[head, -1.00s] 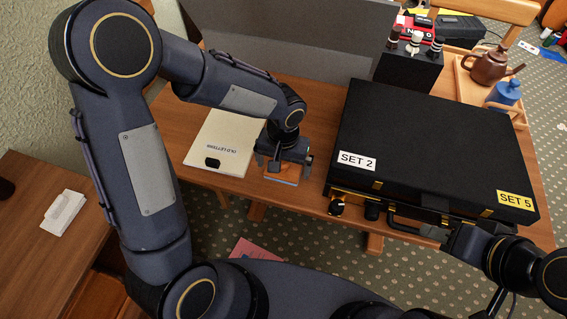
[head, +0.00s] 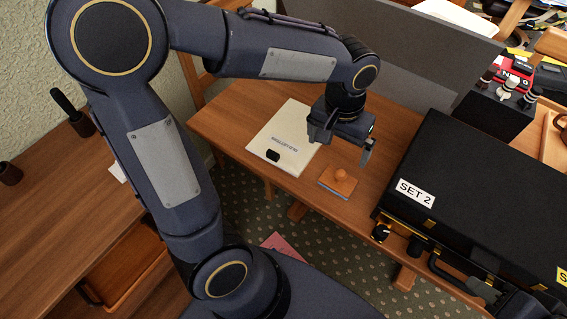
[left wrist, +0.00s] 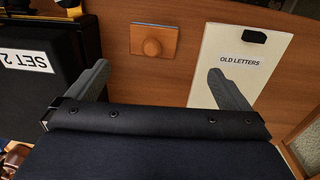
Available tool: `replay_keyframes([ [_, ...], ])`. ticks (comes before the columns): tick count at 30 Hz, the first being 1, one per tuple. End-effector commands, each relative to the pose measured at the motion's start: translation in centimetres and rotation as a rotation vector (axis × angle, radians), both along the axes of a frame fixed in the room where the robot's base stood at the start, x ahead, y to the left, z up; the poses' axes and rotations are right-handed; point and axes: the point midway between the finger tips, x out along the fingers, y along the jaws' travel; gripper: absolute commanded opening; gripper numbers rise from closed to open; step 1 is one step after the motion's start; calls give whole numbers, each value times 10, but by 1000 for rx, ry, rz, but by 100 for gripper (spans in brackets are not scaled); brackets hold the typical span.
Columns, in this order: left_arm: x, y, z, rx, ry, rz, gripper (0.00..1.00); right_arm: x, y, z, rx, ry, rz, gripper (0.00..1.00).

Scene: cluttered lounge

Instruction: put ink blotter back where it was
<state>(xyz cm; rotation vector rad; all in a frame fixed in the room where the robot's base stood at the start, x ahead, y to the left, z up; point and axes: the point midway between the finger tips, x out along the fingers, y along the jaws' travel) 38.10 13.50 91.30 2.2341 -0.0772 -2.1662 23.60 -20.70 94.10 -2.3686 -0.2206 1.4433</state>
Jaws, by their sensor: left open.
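The ink blotter (head: 338,181), a small wooden block with a round knob and a bluish lower edge, lies on the wooden table near its front edge, knob up. It also shows in the left wrist view (left wrist: 155,40), ahead of the fingers. My left gripper (head: 341,150) is open and empty, raised above and behind the blotter, apart from it. In the left wrist view its two fingers (left wrist: 157,75) are spread wide. My right gripper (head: 484,290) is partly in view at the lower right by the case handle; its jaws cannot be made out.
A cream "OLD LETTERS" folder (head: 284,138) with a black clip lies left of the blotter. A black case (head: 478,190) labelled "SET 2" stands to the right. A grey panel (head: 400,62) rises behind. Bare table (head: 400,120) shows between folder and case.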

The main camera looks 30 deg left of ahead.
Motion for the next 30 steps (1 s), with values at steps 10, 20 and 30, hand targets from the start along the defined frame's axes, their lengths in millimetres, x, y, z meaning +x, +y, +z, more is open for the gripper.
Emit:
replay_keyframes([
  [10, -106, 69, 34, -244, -266, 125, 100, 0, 0, 0, 0, 0, 0, 36],
  [20, -145, 70, 28, -317, -431, 166, 100, 0, 0, 0, 0, 0, 0, 36],
  [30, -145, 70, 32, -318, -433, 165, 100, 0, 0, 5, 0, 0, 0, 36],
])
